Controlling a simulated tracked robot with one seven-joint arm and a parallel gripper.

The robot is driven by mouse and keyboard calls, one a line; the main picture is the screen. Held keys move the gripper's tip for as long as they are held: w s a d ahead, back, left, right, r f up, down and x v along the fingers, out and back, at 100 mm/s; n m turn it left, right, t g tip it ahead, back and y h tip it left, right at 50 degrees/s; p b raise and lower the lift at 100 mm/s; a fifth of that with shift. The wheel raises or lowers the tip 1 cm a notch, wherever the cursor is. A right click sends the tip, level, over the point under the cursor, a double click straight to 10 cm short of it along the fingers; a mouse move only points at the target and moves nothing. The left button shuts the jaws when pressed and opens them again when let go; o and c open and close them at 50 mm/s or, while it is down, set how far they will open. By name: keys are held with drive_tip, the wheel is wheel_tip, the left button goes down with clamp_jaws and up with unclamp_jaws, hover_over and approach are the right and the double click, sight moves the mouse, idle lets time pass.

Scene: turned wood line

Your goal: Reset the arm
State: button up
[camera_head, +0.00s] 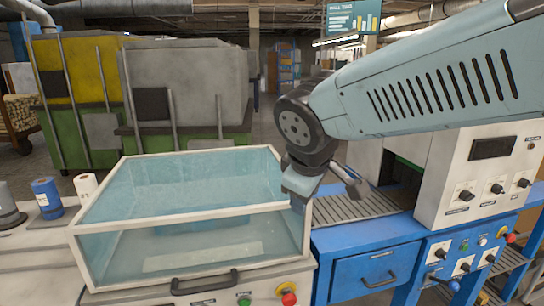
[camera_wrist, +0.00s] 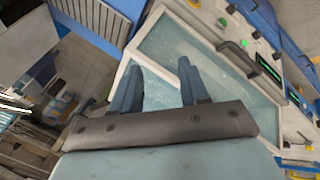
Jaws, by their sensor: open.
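My arm reaches in from the right in the head view, bent down at the wrist. My gripper (camera_head: 303,195) hangs by the right edge of a clear-walled tank (camera_head: 190,214); its fingers are partly hidden in the head view. I cannot tell how far the fingers are from the tank.
A slatted conveyor (camera_head: 352,205) on a blue cabinet (camera_head: 372,268) runs right of the tank into a white control box (camera_head: 490,165). Large machines (camera_head: 190,85) stand behind. A hanging sign (camera_head: 353,18) is above.

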drive_tip(key=s+d+m, duration=0.2)
drive_tip(key=d+m, duration=0.3)
drive_tip(key=d, duration=0.4)
drive_tip(key=s+d+m, duration=0.3)
drive_tip(key=d+m, duration=0.3)
drive_tip(key=d, duration=0.3)
drive_tip(key=shift+s+d+r, duration=0.2)
drive_tip(key=shift+s+r, duration=0.1)
drive_tip(key=shift+r, duration=0.1)
